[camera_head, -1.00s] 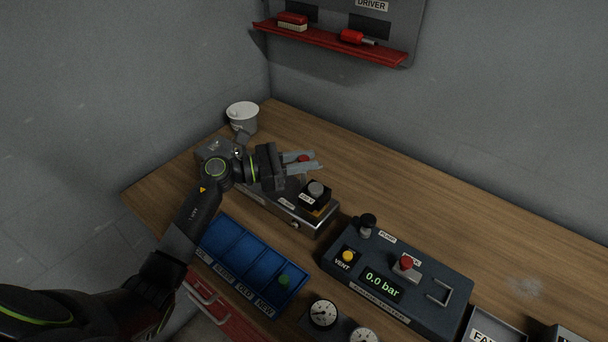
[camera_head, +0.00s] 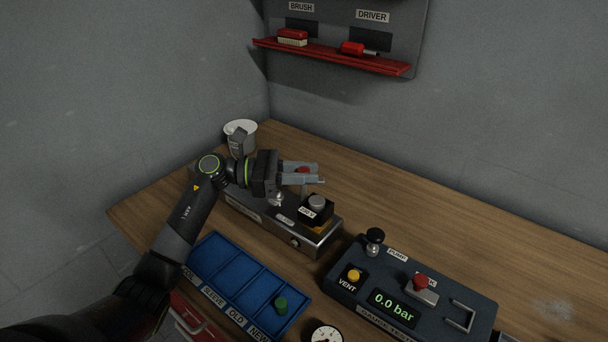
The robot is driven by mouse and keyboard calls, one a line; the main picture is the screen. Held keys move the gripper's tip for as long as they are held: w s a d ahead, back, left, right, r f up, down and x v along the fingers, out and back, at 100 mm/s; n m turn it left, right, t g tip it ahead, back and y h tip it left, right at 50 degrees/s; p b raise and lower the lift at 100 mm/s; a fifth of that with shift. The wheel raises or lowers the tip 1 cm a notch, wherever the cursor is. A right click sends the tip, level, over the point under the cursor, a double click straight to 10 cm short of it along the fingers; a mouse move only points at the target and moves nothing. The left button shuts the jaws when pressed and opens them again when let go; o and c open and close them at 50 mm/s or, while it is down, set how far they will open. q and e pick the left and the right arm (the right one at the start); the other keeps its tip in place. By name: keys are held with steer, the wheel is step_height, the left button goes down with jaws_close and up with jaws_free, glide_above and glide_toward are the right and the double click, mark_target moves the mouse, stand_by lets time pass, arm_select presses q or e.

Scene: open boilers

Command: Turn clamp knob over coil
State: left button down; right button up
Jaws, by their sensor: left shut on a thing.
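My left gripper (camera_head: 312,177) reaches in from the left above a grey metal fixture (camera_head: 310,241) on the bench. It is shut on a small red knob (camera_head: 303,170), which shows between its fingers and is partly hidden by them. A black block (camera_head: 315,217) with a round silver top (camera_head: 317,202) and a white label stands on the fixture, just in front of the fingertips. I cannot clearly make out a coil. My right gripper is not in view.
A gauge tester (camera_head: 440,310) reading 0.0 bar is at the right, with a black pump knob (camera_head: 375,236). A white pot (camera_head: 241,128) stands behind. A red shelf (camera_head: 330,56) is on the wall. The back right bench is clear.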

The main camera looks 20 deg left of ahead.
arm_select(q)
steer(key=c, duration=1.3)
jaws_free()
steer(key=shift+o, duration=0.2)
steer(key=shift+a, duration=0.1)
steer(key=shift+s+a+f, duration=0.1)
steer(key=shift+a, duration=0.2)
steer(key=b+v, duration=0.5)
steer(key=v, duration=1.1)
steer(key=shift+a, duration=0.3)
steer(key=shift+o, duration=0.3)
steer(key=shift+s, duration=0.15)
